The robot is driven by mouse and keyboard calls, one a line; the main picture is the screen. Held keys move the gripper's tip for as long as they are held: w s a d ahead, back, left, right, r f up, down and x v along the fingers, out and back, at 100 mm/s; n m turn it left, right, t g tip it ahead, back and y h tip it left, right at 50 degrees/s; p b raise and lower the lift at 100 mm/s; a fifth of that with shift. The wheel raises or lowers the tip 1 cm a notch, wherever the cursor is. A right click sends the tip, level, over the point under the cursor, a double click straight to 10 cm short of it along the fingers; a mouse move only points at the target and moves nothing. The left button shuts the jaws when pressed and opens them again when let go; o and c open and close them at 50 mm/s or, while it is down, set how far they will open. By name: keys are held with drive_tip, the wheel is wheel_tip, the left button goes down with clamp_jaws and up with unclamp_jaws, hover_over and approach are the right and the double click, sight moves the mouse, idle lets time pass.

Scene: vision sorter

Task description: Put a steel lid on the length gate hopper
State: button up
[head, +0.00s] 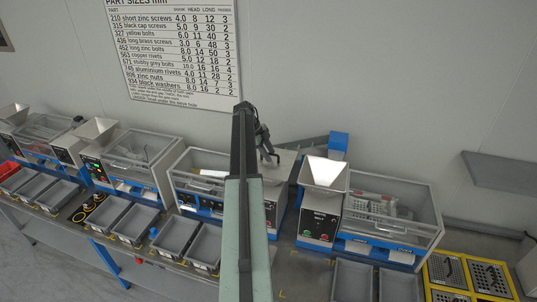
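Open-topped pale hoppers stand on the sorting machines: one at the right (325,174), one at the left (96,130) and one at the far left (13,115). The machine labels are too small to read, so I cannot tell which is the length gate hopper. I cannot make out a steel lid for certain.
My arm crosses the middle and hides part of the bench. Clear-covered machines (390,215) line the bench, with grey bins (352,281) in front. Yellow trays with perforated plates (448,268) lie at the right. A grey shelf (502,171) juts from the right wall. A part-size chart (180,50) hangs behind.

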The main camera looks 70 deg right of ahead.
drive_tip(key=p+v, duration=0.6)
drive_tip(key=v, duration=0.1)
drive_tip(key=shift+r+p, duration=0.35)
drive_tip(key=shift+w+f, duration=0.1)
drive_tip(key=shift+w, duration=0.1)
